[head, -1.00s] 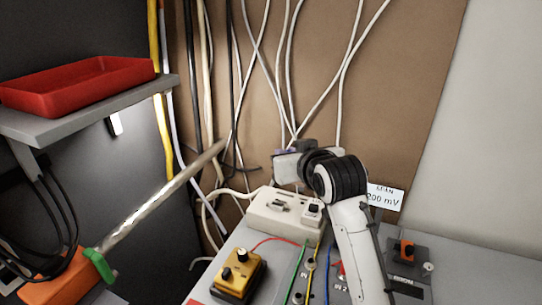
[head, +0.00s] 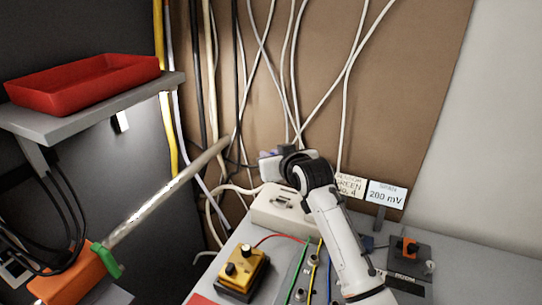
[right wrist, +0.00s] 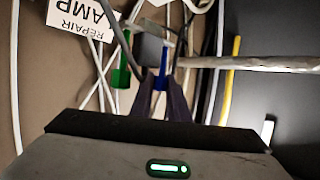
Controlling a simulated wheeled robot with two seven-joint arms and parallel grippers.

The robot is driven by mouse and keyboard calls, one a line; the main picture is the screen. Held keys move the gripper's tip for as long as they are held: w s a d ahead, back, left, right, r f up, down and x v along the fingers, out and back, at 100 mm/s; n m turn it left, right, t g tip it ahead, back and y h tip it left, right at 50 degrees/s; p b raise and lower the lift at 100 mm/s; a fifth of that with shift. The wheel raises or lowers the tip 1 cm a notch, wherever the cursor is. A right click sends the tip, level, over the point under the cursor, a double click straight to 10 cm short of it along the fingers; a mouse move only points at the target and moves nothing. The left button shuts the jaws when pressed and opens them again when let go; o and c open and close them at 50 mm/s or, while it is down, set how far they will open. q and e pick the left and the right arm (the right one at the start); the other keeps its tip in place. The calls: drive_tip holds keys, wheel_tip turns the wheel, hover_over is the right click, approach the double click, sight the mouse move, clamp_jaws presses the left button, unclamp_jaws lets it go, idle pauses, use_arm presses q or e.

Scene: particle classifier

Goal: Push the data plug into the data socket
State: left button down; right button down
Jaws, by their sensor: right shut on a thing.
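My right gripper (head: 272,166) is above the back of the cream box (head: 268,207), in front of the brown board. In the right wrist view its dark fingers (right wrist: 161,88) are close together, shut on a small blue piece (right wrist: 160,78) that I take to be the data plug. A grey block (right wrist: 149,48) lies just beyond the fingertips and a green piece (right wrist: 122,66) is beside them. The fingers hide how these join. The cream box has a slotted top, partly hidden by my right arm. I cannot make out which opening is the data socket. My left gripper is not in view.
White and dark cables hang on the brown board (head: 400,110) close behind the gripper. A yellow knobbed box (head: 242,272) with thin wires stands in front. A "280 mV" sign (head: 387,194) stands at right. A red tray (head: 80,82) on a shelf and a slanting pale rod (head: 165,193) are left.

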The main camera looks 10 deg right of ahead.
drive_tip(key=shift+f+b, duration=1.3)
drive_tip(key=shift+f, duration=1.6)
drive_tip(key=shift+r, duration=0.1)
drive_tip(key=shift+p, duration=0.45)
drive_tip(key=shift+p, duration=0.5)
drive_tip(key=shift+f+b, duration=0.55)
drive_tip(key=shift+f, duration=0.95)
